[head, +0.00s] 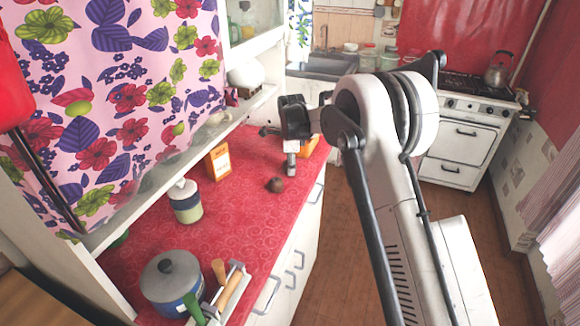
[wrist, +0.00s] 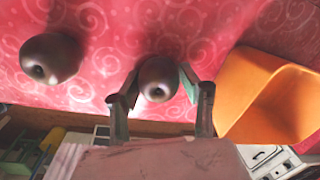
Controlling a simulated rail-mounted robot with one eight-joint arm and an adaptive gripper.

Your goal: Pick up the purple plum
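Two dark purple-brown round fruits show in the wrist view. One plum (wrist: 158,82) sits between my gripper's fingertips (wrist: 159,83), with a fingertip close on each side. Whether both fingers press on it is not clear. The other dark round fruit (wrist: 50,58) lies on the red counter to the left, apart from the fingers. In the head view my gripper (head: 291,172) points down over the counter's right part. One dark round fruit (head: 275,185) shows just left of it; the other cannot be made out there.
An orange object (wrist: 262,98) stands close right of my fingers. On the red counter (head: 240,215) are an orange-and-white box (head: 218,160), a lidded jar (head: 185,202), a blue pot (head: 171,283) and a holder with wooden-handled tools (head: 230,290). A floral curtain (head: 110,90) hangs at left.

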